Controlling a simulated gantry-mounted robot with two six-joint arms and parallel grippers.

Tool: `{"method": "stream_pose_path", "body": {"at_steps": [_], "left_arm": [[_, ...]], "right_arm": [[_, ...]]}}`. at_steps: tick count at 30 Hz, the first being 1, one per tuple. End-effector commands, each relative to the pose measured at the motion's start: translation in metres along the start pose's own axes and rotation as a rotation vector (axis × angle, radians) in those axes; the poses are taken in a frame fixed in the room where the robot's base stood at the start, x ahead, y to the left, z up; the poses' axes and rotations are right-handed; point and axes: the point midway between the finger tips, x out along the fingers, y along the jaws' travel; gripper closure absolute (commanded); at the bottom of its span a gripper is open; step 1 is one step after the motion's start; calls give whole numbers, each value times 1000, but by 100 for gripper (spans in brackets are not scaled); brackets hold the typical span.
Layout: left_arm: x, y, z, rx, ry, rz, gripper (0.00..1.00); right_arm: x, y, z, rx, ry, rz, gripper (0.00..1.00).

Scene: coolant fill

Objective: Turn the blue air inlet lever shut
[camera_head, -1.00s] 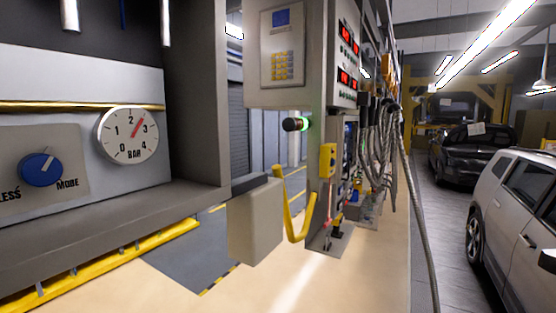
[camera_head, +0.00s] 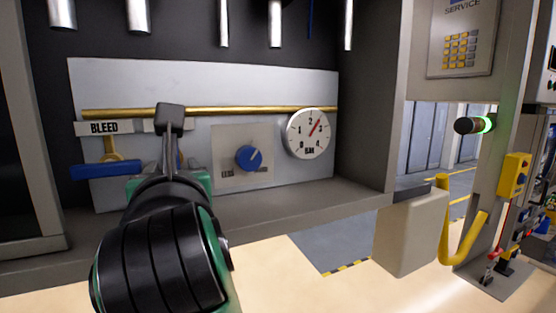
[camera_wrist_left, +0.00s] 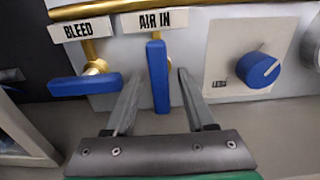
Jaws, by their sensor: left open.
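In the left wrist view, the blue air inlet lever (camera_wrist_left: 158,78) hangs vertically under the AIR IN label (camera_wrist_left: 154,21). My left gripper (camera_wrist_left: 160,74) is open, with one finger on each side of this lever. Gaps show between the lever and both fingers, so neither appears to touch it. My right gripper is not in view.
The blue BLEED lever (camera_wrist_left: 85,85) lies horizontally just left of the air inlet lever. A blue mode knob (camera_wrist_left: 264,69) is to the right. A pressure gauge (camera_head: 310,133) and a brass pipe (camera_head: 230,110) are on the panel. A shelf ledge (camera_head: 310,190) runs below.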

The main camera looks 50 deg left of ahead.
Motion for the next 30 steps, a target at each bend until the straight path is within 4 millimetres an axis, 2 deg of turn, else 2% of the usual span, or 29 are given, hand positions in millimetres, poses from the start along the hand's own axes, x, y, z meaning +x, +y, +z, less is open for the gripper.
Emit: {"method": "stream_pose_path", "body": {"at_steps": [2, 9, 11, 22, 30], "left_arm": [[0, 0, 0, 0, 0, 0, 49], [0, 0, 0, 0, 0, 0, 92], [0, 0, 0, 0, 0, 0, 100], [-1, 0, 0, -13, -1, 0, 100], [-1, -1, 0, -113, -1, 0, 100]], "right_arm": [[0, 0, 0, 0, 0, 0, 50], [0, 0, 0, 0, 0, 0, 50], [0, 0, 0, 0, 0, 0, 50], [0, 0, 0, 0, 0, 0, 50], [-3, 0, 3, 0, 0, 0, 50]]}}
